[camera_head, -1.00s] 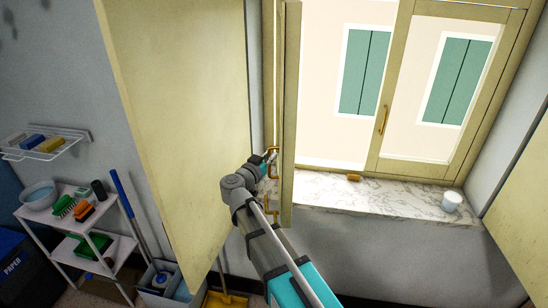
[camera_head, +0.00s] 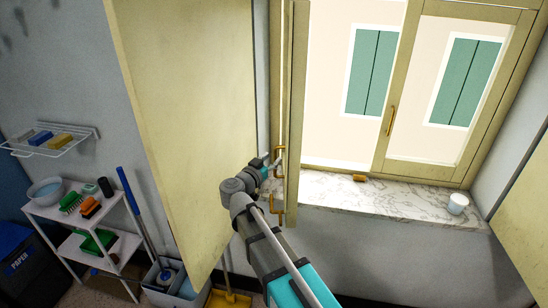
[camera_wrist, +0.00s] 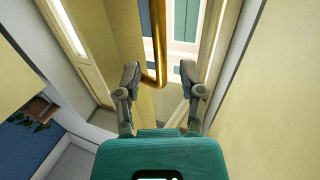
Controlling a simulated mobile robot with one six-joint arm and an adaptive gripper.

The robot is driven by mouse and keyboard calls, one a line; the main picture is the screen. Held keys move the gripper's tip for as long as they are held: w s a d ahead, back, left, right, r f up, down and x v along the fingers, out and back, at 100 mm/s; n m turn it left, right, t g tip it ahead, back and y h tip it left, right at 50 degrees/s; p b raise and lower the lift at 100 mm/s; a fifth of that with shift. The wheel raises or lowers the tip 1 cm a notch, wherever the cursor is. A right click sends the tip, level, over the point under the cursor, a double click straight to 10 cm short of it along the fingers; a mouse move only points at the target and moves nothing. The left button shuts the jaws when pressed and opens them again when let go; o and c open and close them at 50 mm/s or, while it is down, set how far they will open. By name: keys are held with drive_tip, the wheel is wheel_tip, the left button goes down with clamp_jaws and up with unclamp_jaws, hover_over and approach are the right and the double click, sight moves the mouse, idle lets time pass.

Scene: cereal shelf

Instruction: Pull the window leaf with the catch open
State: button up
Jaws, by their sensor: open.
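The left window leaf (camera_head: 296,120) stands swung inward and shows nearly edge-on in the head view. Brass fittings (camera_head: 278,211) show low on its side; I cannot tell which is the catch. My gripper (camera_head: 277,162) is beside this leaf, between it and the big cream panel. In the wrist view my gripper (camera_wrist: 159,72) is open, with a brass bar (camera_wrist: 158,40) showing between its fingers. The bar's bent lower end is near the fingertips; I cannot tell whether they touch. The right window leaf (camera_head: 380,150) looks shut and has a brass handle (camera_head: 391,120).
The cream panel (camera_head: 190,130) stands close left of my arm. The marble sill (camera_head: 400,200) holds a small brass block (camera_head: 359,178) and a white cup (camera_head: 457,204). A white shelf unit (camera_head: 125,250), mop and buckets stand at the lower left.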

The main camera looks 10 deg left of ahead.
drive_tip(key=v, duration=0.9)
drive_tip(key=shift+s, duration=0.2)
drive_tip(key=shift+a, duration=0.2)
drive_tip(key=shift+s, duration=0.1)
